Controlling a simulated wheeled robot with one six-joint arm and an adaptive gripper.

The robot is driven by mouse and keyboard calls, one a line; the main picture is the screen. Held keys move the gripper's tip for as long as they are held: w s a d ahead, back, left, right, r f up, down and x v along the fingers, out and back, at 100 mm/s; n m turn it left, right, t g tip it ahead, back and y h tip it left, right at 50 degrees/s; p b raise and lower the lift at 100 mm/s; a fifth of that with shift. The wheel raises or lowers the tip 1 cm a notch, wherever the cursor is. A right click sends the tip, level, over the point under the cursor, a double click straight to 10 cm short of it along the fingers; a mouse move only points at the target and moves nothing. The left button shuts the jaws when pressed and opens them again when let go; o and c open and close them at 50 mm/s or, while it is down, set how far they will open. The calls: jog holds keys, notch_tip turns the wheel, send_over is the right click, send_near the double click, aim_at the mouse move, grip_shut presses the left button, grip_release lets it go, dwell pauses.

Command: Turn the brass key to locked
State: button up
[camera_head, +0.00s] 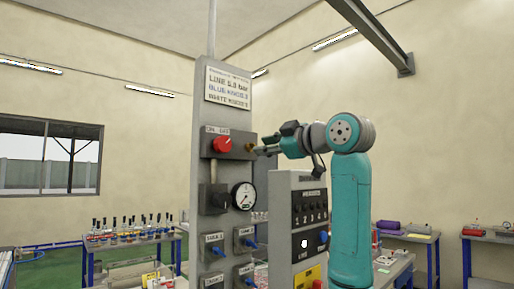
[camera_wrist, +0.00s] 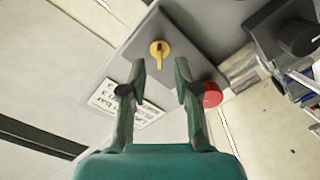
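The brass key (camera_wrist: 159,50) stands out from a grey plate (camera_wrist: 190,40) in the wrist view. In the head view the small brass key (camera_head: 250,147) is at the right end of the grey box on the tall panel, beside the red knob (camera_head: 222,145). My gripper (camera_wrist: 160,68) is open, with its two fingers spread to either side of the key's line in the wrist view. The key shows just beyond the fingertips, and neither finger visibly touches it. In the head view my gripper (camera_head: 264,151) is close to the key from the right.
The red knob also shows by the right finger in the wrist view (camera_wrist: 211,95). A lettered sign (camera_head: 228,87) is above the box. A gauge (camera_head: 244,196) and blue-handled valves (camera_head: 217,251) are lower on the panel. A shorter numbered console (camera_head: 282,225) stands below my arm.

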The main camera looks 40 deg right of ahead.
jog(key=shift+w, duration=1.7)
grip_shut()
